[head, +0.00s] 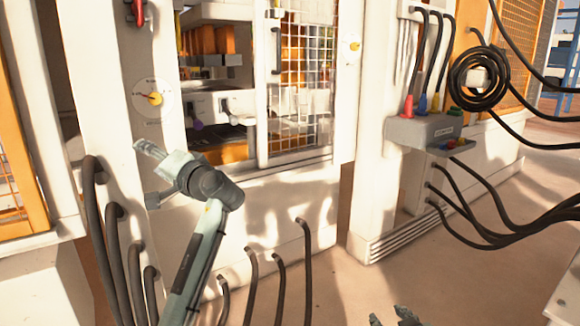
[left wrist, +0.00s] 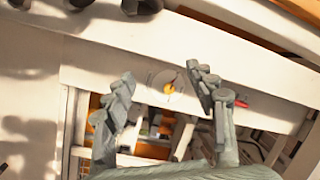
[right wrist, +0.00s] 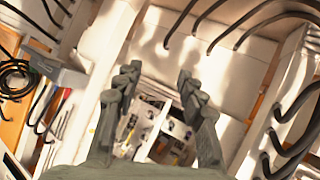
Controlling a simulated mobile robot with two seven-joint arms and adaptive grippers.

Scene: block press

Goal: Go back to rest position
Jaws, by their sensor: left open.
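My left gripper (head: 144,173) is raised in front of the white press frame, just below a round dial with a yellow knob (head: 153,98). In the left wrist view its two fingers (left wrist: 160,74) stand apart with nothing between them, and the yellow knob (left wrist: 169,88) shows beyond the gap. My right gripper (head: 396,318) is low at the bottom edge of the head view, mostly cut off. In the right wrist view its fingers (right wrist: 156,78) are apart and empty, pointing toward the machine.
The press has an opening with a mesh door (head: 303,85). Black hoses (head: 118,255) rise at its lower left, and more cables (head: 490,228) hang at right by a grey control box (head: 425,131). Open floor (head: 335,285) lies in front of the machine.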

